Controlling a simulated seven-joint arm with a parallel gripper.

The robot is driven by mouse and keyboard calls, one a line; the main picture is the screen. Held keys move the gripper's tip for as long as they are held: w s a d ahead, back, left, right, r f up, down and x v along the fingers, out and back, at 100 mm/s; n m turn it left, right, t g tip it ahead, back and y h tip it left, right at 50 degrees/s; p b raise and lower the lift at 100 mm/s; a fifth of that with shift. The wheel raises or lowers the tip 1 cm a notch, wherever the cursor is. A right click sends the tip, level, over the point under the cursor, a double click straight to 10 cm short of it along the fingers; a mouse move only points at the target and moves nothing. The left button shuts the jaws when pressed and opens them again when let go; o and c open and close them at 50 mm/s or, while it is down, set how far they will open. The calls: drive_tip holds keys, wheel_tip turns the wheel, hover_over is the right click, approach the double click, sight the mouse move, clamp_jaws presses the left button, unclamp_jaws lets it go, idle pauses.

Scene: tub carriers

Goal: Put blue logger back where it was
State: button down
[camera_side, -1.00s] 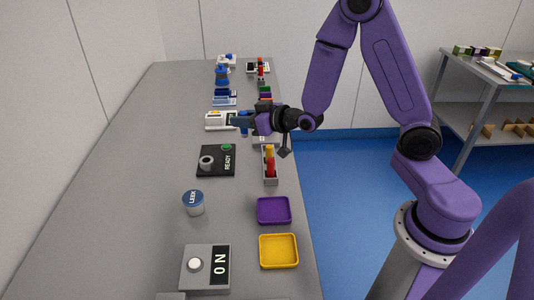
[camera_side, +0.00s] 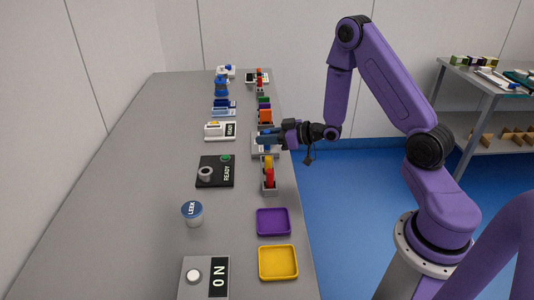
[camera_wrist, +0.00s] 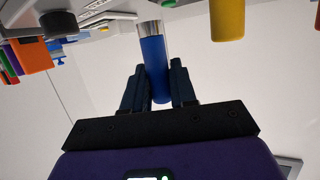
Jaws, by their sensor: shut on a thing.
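The blue logger (camera_wrist: 154,68) is a blue cylinder with a silver end. In the wrist view it lies between the two dark fingers of my gripper (camera_wrist: 157,85), which is shut on it. In the side view my gripper (camera_side: 268,138) is over the right edge of the bench, above a pale grey block (camera_side: 258,153). The logger is small there and partly hidden by the fingers. Just nearer the camera is a grey rack (camera_side: 269,190) holding a yellow and a red piece. I cannot tell whether the logger touches anything below.
A white device (camera_side: 216,132) with a label stands left of my gripper. A black READY plate (camera_side: 214,178), a LEEK tub (camera_side: 192,214), a purple tray (camera_side: 273,222) and a yellow tray (camera_side: 278,262) are nearer. An orange block (camera_side: 266,116) stands just beyond. The bench's left side is clear.

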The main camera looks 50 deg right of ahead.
sight(267, 152)
drive_tip(key=shift+f, duration=2.45)
drive_tip(key=shift+f, duration=0.15)
drive_tip(key=c, duration=0.9)
unclamp_jaws()
drive_tip(key=shift+r, duration=0.2)
drive_tip(key=v, duration=0.7)
drive_tip(key=shift+s+d, duration=0.1)
drive_tip(key=shift+s, duration=0.1)
